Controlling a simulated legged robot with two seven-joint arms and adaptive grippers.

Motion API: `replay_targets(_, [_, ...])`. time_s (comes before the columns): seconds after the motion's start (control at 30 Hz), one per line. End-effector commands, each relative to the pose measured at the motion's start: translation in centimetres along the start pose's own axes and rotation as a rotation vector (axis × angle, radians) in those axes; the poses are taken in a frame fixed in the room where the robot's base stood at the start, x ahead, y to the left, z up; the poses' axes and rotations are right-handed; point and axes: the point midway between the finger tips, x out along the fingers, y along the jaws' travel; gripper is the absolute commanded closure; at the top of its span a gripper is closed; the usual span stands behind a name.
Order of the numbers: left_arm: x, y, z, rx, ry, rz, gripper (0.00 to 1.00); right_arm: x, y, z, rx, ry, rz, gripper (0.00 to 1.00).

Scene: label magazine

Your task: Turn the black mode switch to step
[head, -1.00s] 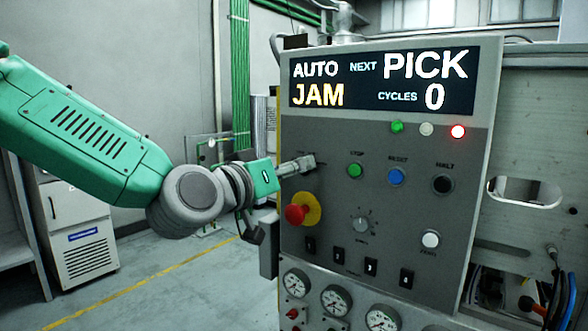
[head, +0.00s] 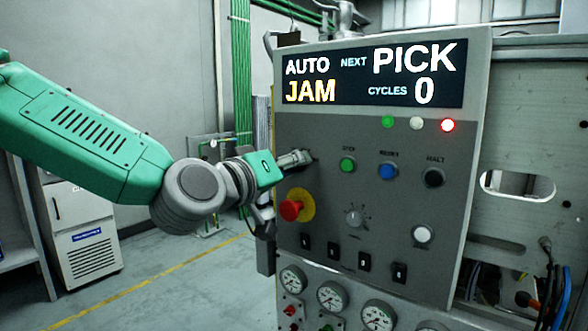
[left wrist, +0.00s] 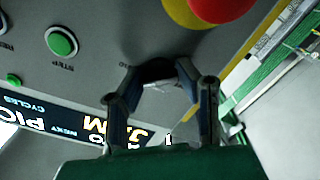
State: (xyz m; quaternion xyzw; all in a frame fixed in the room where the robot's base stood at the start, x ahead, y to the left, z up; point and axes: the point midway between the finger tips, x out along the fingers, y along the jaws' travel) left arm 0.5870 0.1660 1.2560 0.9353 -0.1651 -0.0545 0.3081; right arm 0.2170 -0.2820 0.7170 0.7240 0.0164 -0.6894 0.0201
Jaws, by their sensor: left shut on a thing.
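The black mode switch (head: 310,154) is at the upper left of the grey control panel (head: 390,190), under the display. My left gripper (head: 298,159) is at this switch, with its fingers closed around it and mostly hiding it in the head view. In the left wrist view the dark knob (left wrist: 157,69) shows between the fingertips of the left gripper (left wrist: 160,80). Its exact pointing direction is hard to tell. The display (head: 370,78) reads AUTO, NEXT PICK, JAM and CYCLES 0. My right gripper is not in view.
A red emergency button (head: 291,210) on a yellow disc sits just below the switch. A green button (head: 347,165), a blue button (head: 388,171) and a black button (head: 433,177) are to the right. A grey rotary dial (head: 354,216) is lower. A red lamp (head: 447,126) is lit.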

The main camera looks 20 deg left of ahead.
Motion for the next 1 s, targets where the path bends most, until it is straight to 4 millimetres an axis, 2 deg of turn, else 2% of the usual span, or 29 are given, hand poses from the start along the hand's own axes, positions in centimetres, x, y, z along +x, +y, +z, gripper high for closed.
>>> replay_targets(0.5, [-0.1, -0.4, 0.2, -0.404, -0.001, -0.005, 1.0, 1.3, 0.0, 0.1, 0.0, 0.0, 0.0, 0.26])
replay_targets(1.0, [0.0, -0.4, 0.3, -0.543, -0.003, -0.008, 1.0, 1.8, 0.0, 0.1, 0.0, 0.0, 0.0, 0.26])
